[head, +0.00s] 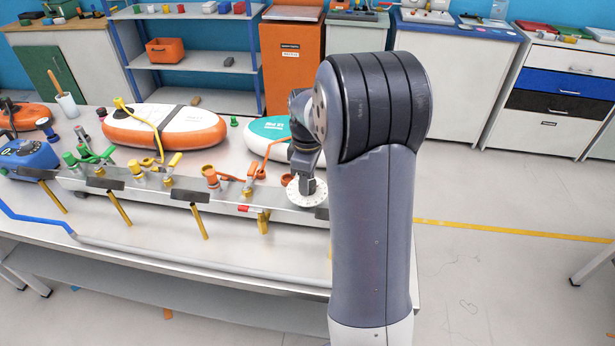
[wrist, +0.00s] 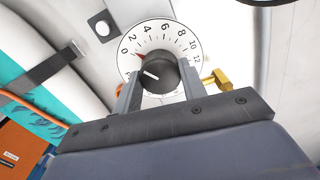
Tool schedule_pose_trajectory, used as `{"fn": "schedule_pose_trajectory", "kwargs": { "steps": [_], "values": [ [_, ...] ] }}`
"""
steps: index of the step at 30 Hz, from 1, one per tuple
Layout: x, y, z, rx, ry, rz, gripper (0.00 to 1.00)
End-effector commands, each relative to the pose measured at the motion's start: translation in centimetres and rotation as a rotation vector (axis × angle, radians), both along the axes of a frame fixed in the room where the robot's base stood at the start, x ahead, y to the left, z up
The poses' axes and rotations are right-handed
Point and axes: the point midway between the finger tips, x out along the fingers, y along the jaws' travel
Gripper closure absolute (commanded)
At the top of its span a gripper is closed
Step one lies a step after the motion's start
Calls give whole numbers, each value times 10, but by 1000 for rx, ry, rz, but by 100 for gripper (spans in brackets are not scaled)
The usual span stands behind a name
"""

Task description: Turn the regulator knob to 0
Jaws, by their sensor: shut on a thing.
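The regulator knob (wrist: 161,76) is dark and round, with a white line on its face and a red pointer at its base. It sits on a white dial (wrist: 160,30) numbered 0 to 12. The white line and red pointer aim up-left, at about the 0-to-2 part of the scale; I cannot tell the exact reading. My gripper (wrist: 157,82) has one finger on each side of the knob and is shut on it. In the head view the dial (head: 293,191) shows at the bench's right, with my gripper (head: 307,184) over it, hiding the knob.
A metal rail (head: 230,201) with green, yellow and orange valves runs along the bench left of the dial. An orange-and-white board (head: 190,130) and a teal-and-white board (head: 268,128) lie behind it. A yellow fitting (wrist: 217,79) stands close right of the dial.

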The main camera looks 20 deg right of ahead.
Motion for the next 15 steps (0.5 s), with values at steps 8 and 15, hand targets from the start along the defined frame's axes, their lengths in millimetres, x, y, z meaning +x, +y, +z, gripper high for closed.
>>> {"fn": "schedule_pose_trajectory", "kwargs": {
  "steps": [8, 15],
  "values": [
    [1, 0, 1, 0, -3, 103, 83],
    [1, 0, 1, 0, -4, 129, 83]
  ]
}}
